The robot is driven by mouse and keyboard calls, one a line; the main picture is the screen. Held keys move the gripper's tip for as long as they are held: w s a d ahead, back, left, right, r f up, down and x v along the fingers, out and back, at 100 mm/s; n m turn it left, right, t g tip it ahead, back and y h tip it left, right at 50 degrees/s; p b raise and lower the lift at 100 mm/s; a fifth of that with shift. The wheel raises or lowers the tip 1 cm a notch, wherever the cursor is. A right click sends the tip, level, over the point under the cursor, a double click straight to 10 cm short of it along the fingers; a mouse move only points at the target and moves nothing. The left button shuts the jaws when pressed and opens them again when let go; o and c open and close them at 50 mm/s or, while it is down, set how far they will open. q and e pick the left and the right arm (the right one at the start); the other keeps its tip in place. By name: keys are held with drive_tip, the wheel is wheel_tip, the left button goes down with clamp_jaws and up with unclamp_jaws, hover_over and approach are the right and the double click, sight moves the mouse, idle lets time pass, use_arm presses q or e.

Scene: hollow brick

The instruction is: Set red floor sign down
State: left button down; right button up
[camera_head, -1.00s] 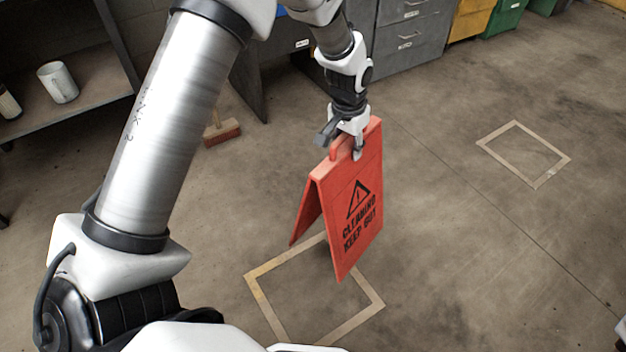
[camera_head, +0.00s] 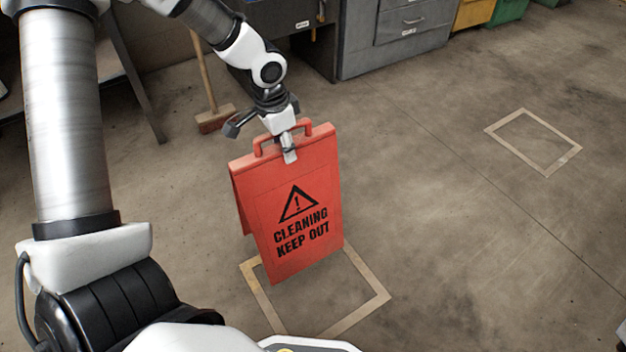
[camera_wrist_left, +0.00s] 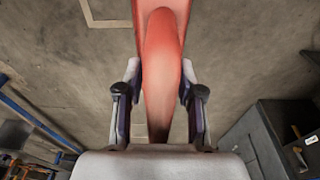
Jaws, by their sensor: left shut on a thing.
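The red floor sign (camera_head: 292,205) is an A-frame board with a black warning triangle and "CLEANING KEEP OUT" on its front. My left gripper (camera_head: 288,150) is shut on its top handle, with the sign hanging upright below. In the head view the sign overlaps the back left part of a tan taped square (camera_head: 365,312) on the floor. Whether its lower edge touches the floor is hard to tell. In the left wrist view the red handle (camera_wrist_left: 163,70) runs between the two fingers. My right gripper is not in view.
A second taped square (camera_head: 568,160) lies empty at the right. A broom (camera_head: 213,118) stands behind the sign at the left, near a shelf. Grey drawers (camera_head: 405,35) and yellow and green bins (camera_head: 510,9) line the back. The floor at right is clear.

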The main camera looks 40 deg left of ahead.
use_arm(q)
drive_tip(key=s+d+f+b, duration=0.2)
drive_tip(key=s+d+b, duration=0.1)
drive_tip(key=d, duration=0.3)
drive_tip(key=s+d+f+b, duration=0.2)
drive_tip(key=s+d+b, duration=0.1)
drive_tip(key=d+b, duration=0.1)
drive_tip(key=shift+d+f, duration=0.35)
drive_tip(key=shift+d, duration=0.55)
drive_tip(key=c, duration=0.7)
unclamp_jaws()
drive_tip(key=shift+f, duration=0.1)
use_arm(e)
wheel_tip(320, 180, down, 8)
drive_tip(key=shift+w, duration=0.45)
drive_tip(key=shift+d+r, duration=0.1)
use_arm(q)
drive_tip(key=r+p, duration=0.2)
drive_tip(key=r, duration=0.2)
drive_tip(key=s+r+p, duration=0.1)
drive_tip(key=r+p, duration=0.2)
drive_tip(key=r, duration=0.1)
drive_tip(key=r+p, duration=0.2)
drive_tip(key=r, duration=0.2)
drive_tip(key=shift+s+a, duration=0.15)
drive_tip(key=shift+a, duration=0.2)
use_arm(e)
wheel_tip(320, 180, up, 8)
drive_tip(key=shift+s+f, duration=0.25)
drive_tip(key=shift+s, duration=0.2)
